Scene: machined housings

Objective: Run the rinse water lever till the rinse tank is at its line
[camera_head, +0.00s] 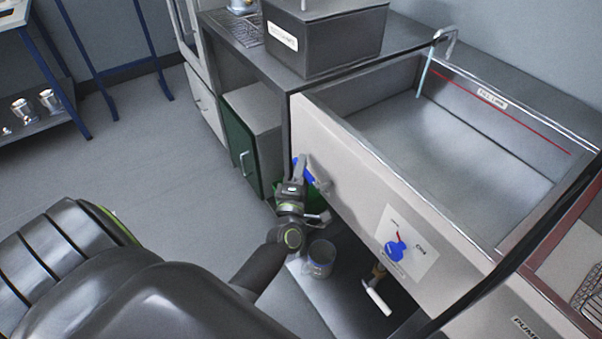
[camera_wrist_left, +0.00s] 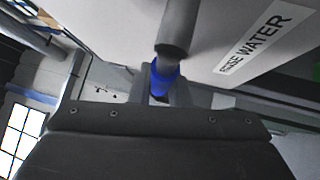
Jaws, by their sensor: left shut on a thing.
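The rinse tank (camera_head: 440,152) is a grey basin with a red line (camera_head: 500,107) along its back wall. A thin pale stream (camera_head: 424,75) falls from a curved spout (camera_head: 445,42) into its back left corner. The surface inside lies below the red line; a water edge is hard to make out. My left gripper (camera_head: 301,168) is shut on the blue lever (camera_head: 312,174) on the tank's front panel. The left wrist view also shows the blue lever (camera_wrist_left: 163,80) between the fingers, beside a "RINSE WATER" label (camera_wrist_left: 265,38). My right gripper is not in view.
A second blue knob (camera_head: 396,250) sits on a white plate farther right on the panel. Below are a pipe with a white handle (camera_head: 377,298) and a clear cup (camera_head: 320,257). A dark box (camera_head: 325,40) stands on the counter. Open floor lies left.

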